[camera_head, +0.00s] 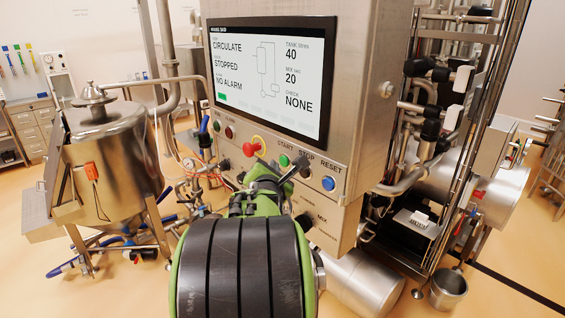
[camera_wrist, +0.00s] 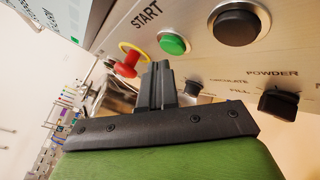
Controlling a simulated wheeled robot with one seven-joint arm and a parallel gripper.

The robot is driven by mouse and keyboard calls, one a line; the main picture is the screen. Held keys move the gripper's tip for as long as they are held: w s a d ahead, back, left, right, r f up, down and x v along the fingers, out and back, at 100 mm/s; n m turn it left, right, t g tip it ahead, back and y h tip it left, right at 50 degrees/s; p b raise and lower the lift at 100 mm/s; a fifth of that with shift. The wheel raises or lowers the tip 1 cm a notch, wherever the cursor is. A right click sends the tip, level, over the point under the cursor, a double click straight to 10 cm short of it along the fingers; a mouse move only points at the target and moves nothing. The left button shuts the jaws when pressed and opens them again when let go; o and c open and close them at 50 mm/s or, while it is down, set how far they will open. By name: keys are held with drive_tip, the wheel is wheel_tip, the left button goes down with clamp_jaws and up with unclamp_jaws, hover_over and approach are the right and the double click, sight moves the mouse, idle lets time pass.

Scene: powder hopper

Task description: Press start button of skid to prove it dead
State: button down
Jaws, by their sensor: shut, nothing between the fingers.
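The skid's steel control panel (camera_head: 345,150) stands in front of me. Its green START button (camera_head: 284,160) shows left of my fingers, and it also shows in the wrist view (camera_wrist: 174,44). The STOP button (camera_wrist: 238,27) is black and largely hidden by my gripper in the head view. My gripper (camera_head: 296,165) is shut and empty, its dark fingers (camera_wrist: 160,66) pointing at the panel just below START in the wrist view. I cannot tell any gap in depth. The screen (camera_head: 268,75) reads CIRCULATE, STOPPED, NO ALARM, tank 40, mix 20, check NONE.
A red emergency stop (camera_head: 250,149) with a yellow ring sits left of START. The blue RESET button (camera_head: 328,183) is at the right. A black selector knob (camera_wrist: 278,103) sits lower on the panel. A steel tank (camera_head: 110,160) stands left; pipework (camera_head: 440,120) stands right.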

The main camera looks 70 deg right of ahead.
drive_tip(key=shift+s+d, duration=0.15)
drive_tip(key=shift+d, duration=0.2)
drive_tip(key=shift+s+d, duration=0.2)
drive_tip(key=shift+d, duration=0.1)
idle(0.6)
drive_tip(key=shift+w+a+b, duration=0.1)
drive_tip(key=shift+b, duration=0.25)
drive_tip(key=shift+w+a+b, duration=0.25)
drive_tip(key=shift+a+b, duration=0.05)
drive_tip(key=shift+a, duration=0.3)
drive_tip(key=shift+w+a+b, duration=0.25)
drive_tip(key=shift+w+a, duration=0.15)
drive_tip(key=shift+a, duration=0.35)
drive_tip(key=shift+w+a+b, duration=0.25)
drive_tip(key=shift+w+a, duration=0.1)
drive_tip(key=shift+a, duration=0.35)
drive_tip(key=shift+w+a+b, duration=0.25)
drive_tip(key=shift+w+a, duration=0.15)
drive_tip(key=shift+a, duration=0.35)
